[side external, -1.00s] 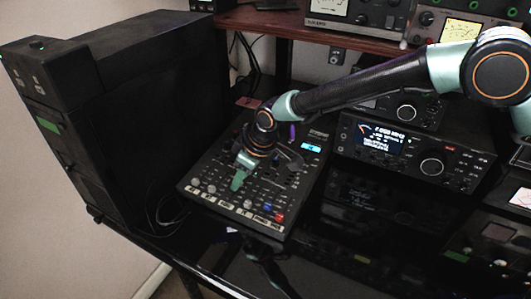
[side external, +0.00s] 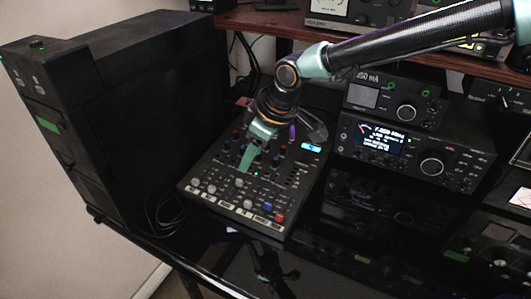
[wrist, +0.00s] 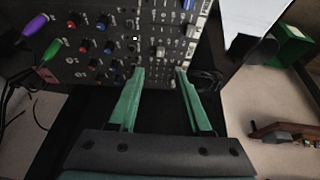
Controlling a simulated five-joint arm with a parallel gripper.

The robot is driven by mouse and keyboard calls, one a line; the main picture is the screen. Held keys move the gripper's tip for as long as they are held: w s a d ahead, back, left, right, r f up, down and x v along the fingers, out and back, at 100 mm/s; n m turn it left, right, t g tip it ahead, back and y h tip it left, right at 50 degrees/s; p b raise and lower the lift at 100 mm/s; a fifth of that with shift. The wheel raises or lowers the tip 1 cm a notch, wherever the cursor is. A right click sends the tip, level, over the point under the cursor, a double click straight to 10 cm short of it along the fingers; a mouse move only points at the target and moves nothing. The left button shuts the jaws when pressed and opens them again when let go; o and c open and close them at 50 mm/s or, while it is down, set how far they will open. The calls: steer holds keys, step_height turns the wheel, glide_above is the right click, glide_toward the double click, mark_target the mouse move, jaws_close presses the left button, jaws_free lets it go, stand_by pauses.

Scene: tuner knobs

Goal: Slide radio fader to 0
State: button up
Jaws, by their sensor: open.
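The black mixer panel (side external: 227,208) lies on the dark desk, with fader caps along its front edge: several grey caps (side external: 248,203), a blue one (side external: 267,207) and a red one (side external: 279,217). I cannot read which is the radio fader. My gripper (side external: 247,167) points down over the middle of the panel, above its surface, holding nothing. In the wrist view my gripper (wrist: 159,72) has its two green fingers apart. A grey cap (wrist: 160,52) shows just beyond the gap between them, not clearly touched.
A radio with a lit display (side external: 380,140) stands right of the mixer, under a smaller unit (side external: 385,103). A tall black cabinet (side external: 150,110) stands to the left. A wooden shelf (side external: 290,22) crosses behind. Coloured cable plugs (wrist: 52,48) rise from the panel.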

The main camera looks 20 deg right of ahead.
steer(key=shift+v, duration=1.45)
steer(key=s+d+r+m, duration=0.2)
steer(key=d+r, duration=0.1)
steer(key=d, duration=0.4)
steer(key=s+d+r+m+t+h, duration=0.1)
steer(key=d+r, duration=0.2)
steer(key=d, duration=0.3)
steer(key=s+d+r+m, duration=0.2)
steer(key=d+r, duration=0.2)
steer(key=d, duration=0.3)
steer(key=s+d+m+h, duration=0.1)
steer(key=s+d+m, duration=0.3)
steer(key=s+d, duration=0.8)
steer(key=shift+d+f+t+h, duration=0.35)
steer(key=shift+f+t+h, duration=0.05)
steer(key=shift+f, duration=0.1)
